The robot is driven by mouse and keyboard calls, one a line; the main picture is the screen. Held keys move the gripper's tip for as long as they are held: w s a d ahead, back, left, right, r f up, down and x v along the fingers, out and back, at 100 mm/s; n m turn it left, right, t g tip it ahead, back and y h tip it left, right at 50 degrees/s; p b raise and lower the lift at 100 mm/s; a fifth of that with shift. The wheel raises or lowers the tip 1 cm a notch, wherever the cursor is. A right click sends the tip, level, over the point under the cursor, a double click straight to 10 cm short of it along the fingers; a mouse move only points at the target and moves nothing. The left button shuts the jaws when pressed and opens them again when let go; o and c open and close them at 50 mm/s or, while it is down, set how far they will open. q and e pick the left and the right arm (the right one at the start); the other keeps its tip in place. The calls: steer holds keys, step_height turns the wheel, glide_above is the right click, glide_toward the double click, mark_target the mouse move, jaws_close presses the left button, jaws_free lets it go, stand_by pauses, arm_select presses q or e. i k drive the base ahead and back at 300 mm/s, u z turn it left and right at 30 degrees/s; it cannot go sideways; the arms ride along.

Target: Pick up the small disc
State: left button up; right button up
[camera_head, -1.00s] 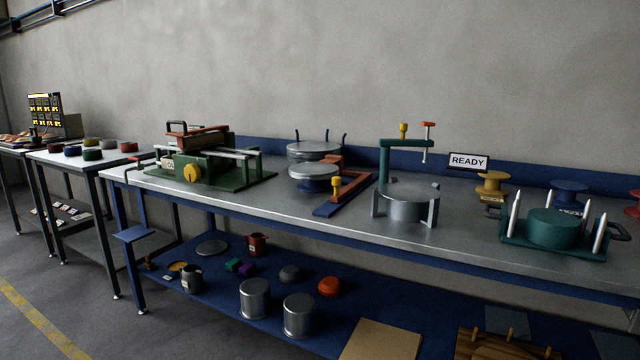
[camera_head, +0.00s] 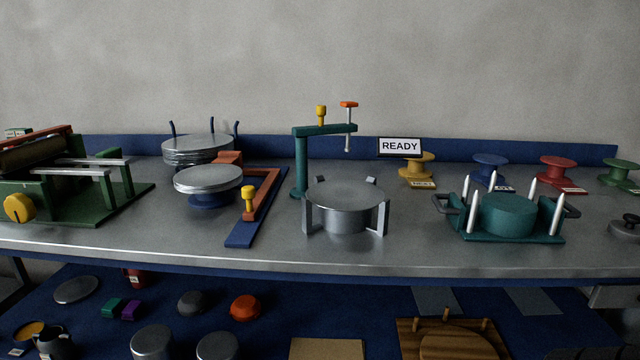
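Several round discs are in view, and I cannot tell for sure which one is the small disc. A silver disc (camera_head: 208,180) lies on a blue round stand (camera_head: 209,200) on the bench, left of centre. Behind it is a stack of wider silver discs (camera_head: 198,150) between blue posts. A flat grey disc (camera_head: 76,290) lies on the blue lower shelf at the left, and a small yellow disc (camera_head: 28,331) lies nearer the front there. Neither of my grippers shows in the view.
The grey bench top (camera_head: 400,258) carries a green roller machine (camera_head: 80,200), a teal clamp post (camera_head: 301,165), a round metal block (camera_head: 346,203) in a bracket, a teal fixture (camera_head: 508,214) with white pins and several coloured spools. A READY sign (camera_head: 400,146) stands behind. The bench's front strip is clear.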

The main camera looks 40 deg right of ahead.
mark_target(333, 195)
steer(key=z, duration=0.7)
steer(key=i, duration=1.05)
steer(key=z, duration=0.95)
